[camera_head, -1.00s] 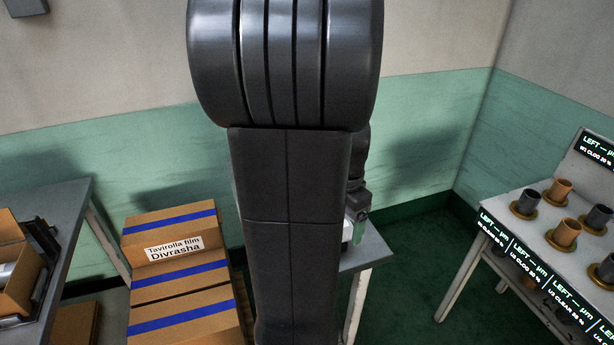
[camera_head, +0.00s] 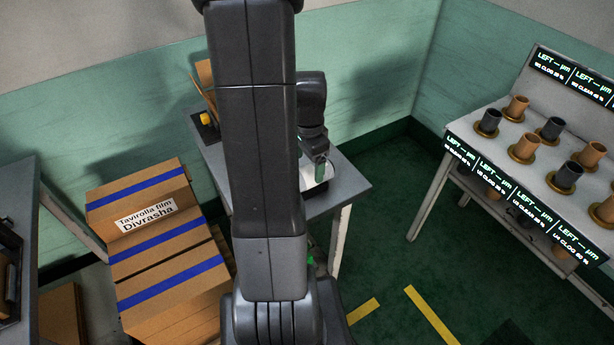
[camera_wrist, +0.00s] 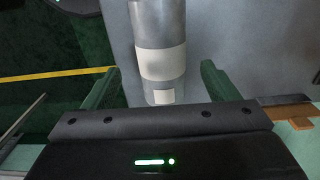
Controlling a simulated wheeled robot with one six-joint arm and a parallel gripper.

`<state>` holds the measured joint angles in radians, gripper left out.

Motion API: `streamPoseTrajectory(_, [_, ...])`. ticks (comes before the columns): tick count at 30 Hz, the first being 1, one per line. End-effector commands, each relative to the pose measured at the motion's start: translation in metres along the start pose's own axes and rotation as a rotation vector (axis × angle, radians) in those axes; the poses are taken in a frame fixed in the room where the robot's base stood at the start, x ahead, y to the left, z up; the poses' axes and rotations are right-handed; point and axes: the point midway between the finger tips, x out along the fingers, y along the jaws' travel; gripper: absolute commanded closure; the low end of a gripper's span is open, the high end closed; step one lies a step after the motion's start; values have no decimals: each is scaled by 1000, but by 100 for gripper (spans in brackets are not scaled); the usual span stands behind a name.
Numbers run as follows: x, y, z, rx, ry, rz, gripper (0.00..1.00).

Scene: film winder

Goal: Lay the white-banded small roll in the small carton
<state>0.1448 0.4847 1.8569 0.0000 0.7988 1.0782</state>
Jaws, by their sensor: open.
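The white-banded roll (camera_wrist: 160,60) is a grey cylinder with a broad white band and a small white label near its close end. In the wrist view it lies between the green fingers of my open gripper (camera_wrist: 158,86), with a gap visible on each side. In the head view my gripper (camera_head: 320,168) is over the right part of a grey table (camera_head: 352,182), by a pale thing partly hidden by the arm. A brown cardboard piece (camera_head: 206,82) stands at the table's back left, perhaps the small carton; my arm hides much of that area.
Large blue-striped cartons (camera_head: 155,235) are stacked left of the table. A white rack (camera_head: 515,150) with dark and brown cups on gold bases stands at the right. Green floor (camera_head: 400,240) with yellow markings is open between table and rack. A yellow item (camera_head: 205,119) sits near the cardboard.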

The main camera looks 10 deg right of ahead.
Motion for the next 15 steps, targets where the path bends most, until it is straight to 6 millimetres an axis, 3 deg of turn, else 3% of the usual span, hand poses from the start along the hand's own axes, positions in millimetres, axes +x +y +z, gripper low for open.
streamPoseTrajectory(9, [37, -2, 3, -1, -2, 4, 19])
streamPoseTrajectory(15, [49, -2, 3, -1, -1, 0, 19])
